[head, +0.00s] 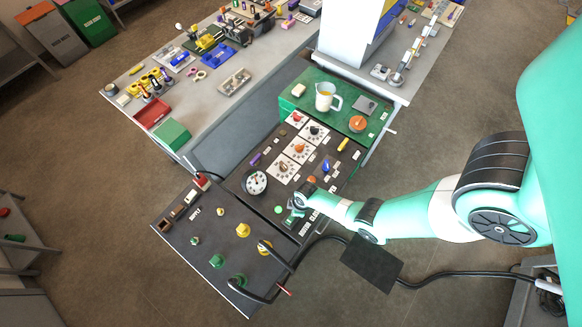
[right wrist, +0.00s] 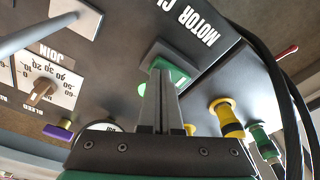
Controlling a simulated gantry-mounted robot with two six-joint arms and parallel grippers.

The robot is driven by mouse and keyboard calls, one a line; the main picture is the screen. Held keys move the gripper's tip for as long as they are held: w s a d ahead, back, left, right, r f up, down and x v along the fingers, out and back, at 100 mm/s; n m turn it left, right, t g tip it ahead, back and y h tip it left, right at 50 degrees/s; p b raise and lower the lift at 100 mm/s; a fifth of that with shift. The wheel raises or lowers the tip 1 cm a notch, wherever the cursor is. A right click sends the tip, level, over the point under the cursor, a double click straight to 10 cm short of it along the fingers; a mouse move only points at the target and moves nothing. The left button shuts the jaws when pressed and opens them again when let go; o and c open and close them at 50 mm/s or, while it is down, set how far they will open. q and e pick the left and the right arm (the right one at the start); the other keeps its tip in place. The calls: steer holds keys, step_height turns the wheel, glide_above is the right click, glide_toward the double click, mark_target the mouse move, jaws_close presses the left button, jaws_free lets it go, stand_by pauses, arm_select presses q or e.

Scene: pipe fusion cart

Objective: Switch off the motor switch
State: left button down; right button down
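The motor switch (right wrist: 178,72), a green part on a grey square plate, sits on the dark panel beside the upside-down label "MOTOR CU…", which is cut off. In the head view, my right gripper (head: 297,204) is at the right front of the control panel, where it partly hides the switch. In the right wrist view, my right gripper (right wrist: 160,88) has its two grey fingers close together. Their tips are right at the green part and overlap it; I cannot tell whether they touch it. Nothing shows held between them. My left gripper is in neither view.
A yellow-and-black plug (right wrist: 226,118) and black cables (right wrist: 292,100) are at the right. A green tray (head: 345,108) with a jug (head: 325,97) stands behind the panel.

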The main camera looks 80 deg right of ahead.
steer(key=shift+f, duration=0.25)
steer(key=shift+r, duration=0.1)
step_height(320, 180, up, 7)
steer(key=p, duration=0.6)
steer(key=shift+p, duration=0.3)
